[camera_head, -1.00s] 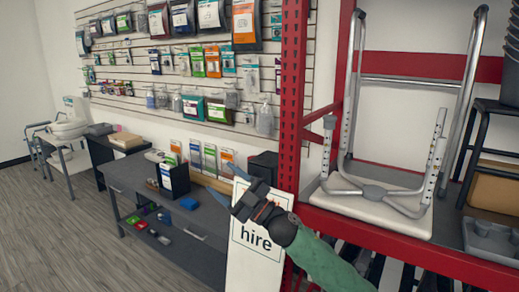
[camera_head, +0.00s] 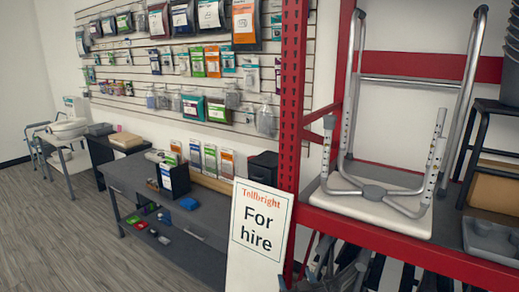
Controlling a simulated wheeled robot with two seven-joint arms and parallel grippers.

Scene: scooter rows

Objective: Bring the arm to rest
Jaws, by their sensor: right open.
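My right gripper (camera_head: 335,268) is low at the bottom edge of the head view, dark and partly cut off by the frame. It is open, with nothing seen between its fingers. It is just right of the white "For hire" sign (camera_head: 258,236) and below the red shelf beam. The rest of the right arm is hidden below the frame. My left gripper is not in view.
A red rack upright (camera_head: 291,110) and a shelf with a white-seated metal frame (camera_head: 375,206) stand at the right. A grey table (camera_head: 140,180) with boxes is at the left, below a wall of hanging packets (camera_head: 205,60). Open floor (camera_head: 60,240) lies at the lower left.

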